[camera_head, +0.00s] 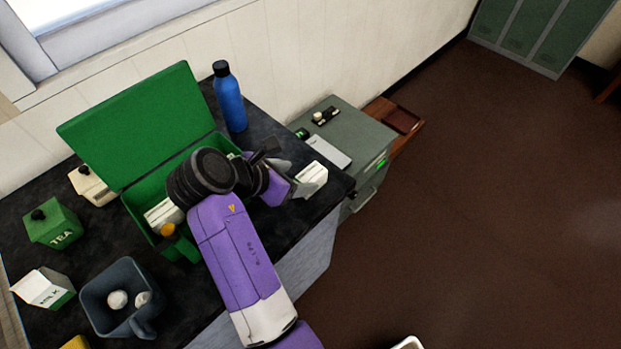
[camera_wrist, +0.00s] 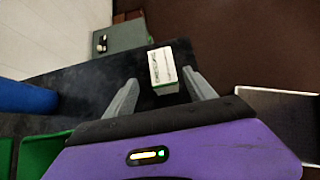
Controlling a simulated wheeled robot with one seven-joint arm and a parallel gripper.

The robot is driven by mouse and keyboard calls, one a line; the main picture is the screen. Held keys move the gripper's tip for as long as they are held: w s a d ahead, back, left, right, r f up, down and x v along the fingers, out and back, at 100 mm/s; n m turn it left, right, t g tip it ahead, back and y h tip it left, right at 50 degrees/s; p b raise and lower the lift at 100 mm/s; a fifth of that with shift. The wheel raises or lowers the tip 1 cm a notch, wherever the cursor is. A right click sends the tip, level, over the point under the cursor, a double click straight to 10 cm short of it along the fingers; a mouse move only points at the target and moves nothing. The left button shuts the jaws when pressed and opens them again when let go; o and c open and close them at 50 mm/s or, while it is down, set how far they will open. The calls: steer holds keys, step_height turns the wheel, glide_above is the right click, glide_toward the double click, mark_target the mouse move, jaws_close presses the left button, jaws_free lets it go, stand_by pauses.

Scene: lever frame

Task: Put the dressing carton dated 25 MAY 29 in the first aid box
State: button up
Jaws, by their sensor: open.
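A white carton (camera_head: 314,177) stands near the right end of the dark counter. It also shows in the wrist view (camera_wrist: 162,66), with small dark print on its face that is too small to read and a green edge. My gripper (camera_wrist: 160,78) is open, with its fingers reaching either side of the near part of the carton; I cannot tell whether they touch it. In the head view my gripper (camera_head: 294,180) is partly hidden by my arm. The green first aid box (camera_head: 128,205) stands open with its lid (camera_head: 140,120) raised. A white carton (camera_head: 163,213) is inside; my arm hides much of the interior.
A blue bottle (camera_head: 229,98) stands behind the box. A green TEA canister (camera_head: 54,226), a cream canister (camera_head: 92,186), a milk carton (camera_head: 45,288) and a grey tub (camera_head: 121,296) are on the left. A grey-green cabinet (camera_head: 350,135) stands beyond the counter's right end.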

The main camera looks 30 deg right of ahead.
mark_target(307, 177)
steer(key=shift+s+p+x, duration=0.15)
steer(key=shift+p+x, duration=0.1)
steer(key=shift+x, duration=1.25)
steer(key=shift+s+p+x, duration=0.1)
steer(key=shift+p+x, duration=0.15)
steer(key=shift+x, duration=1.25)
steer(key=shift+d, duration=0.15)
jaws_close()
